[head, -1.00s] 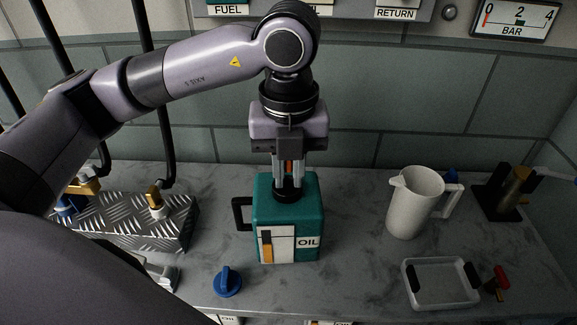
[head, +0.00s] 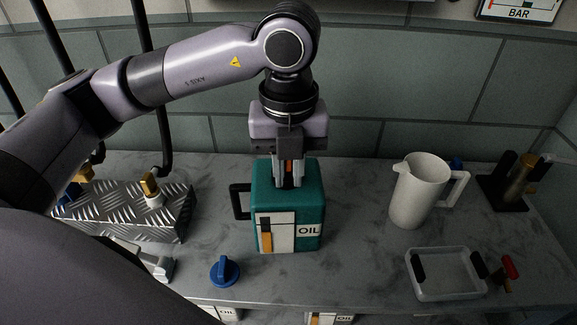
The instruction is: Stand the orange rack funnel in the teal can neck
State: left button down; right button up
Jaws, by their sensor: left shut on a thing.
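The teal can (head: 313,207), marked OIL, stands upright on the bench with its dark handle on the left. My left gripper (head: 288,180) points down over the can's top and is shut. Only a thin sliver of the orange funnel (head: 287,168) shows between its fingers; the rest is hidden. The can neck is hidden behind the fingertips, so I cannot tell whether the funnel is in it. My right gripper is out of view.
A blue cap (head: 225,272) lies in front of the can to the left. A tread-plate block (head: 130,222) stands at the left. A white jug (head: 418,192) and a clear tray (head: 446,295) are at the right. Bench between can and jug is clear.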

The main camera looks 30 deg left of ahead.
pick_arm(q)
jog(key=shift+b, duration=0.5)
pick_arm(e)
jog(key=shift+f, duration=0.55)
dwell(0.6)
pick_arm(q)
jog(key=shift+f+b, duration=1.3)
jog(key=shift+f, duration=0.1)
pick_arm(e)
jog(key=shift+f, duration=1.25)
pick_arm(q)
jog(key=c, duration=1)
grip_release()
jog(key=shift+r, duration=0.1)
jog(key=shift+r, duration=0.95)
notch_tip(320, 180, up, 4)
jog(key=shift+s+r+p, duration=0.1)
jog(key=shift+p, duration=0.2)
jog(key=shift+r, duration=0.5)
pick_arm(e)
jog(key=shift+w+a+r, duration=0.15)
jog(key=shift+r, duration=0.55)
pick_arm(q)
jog(key=shift+d, duration=0.1)
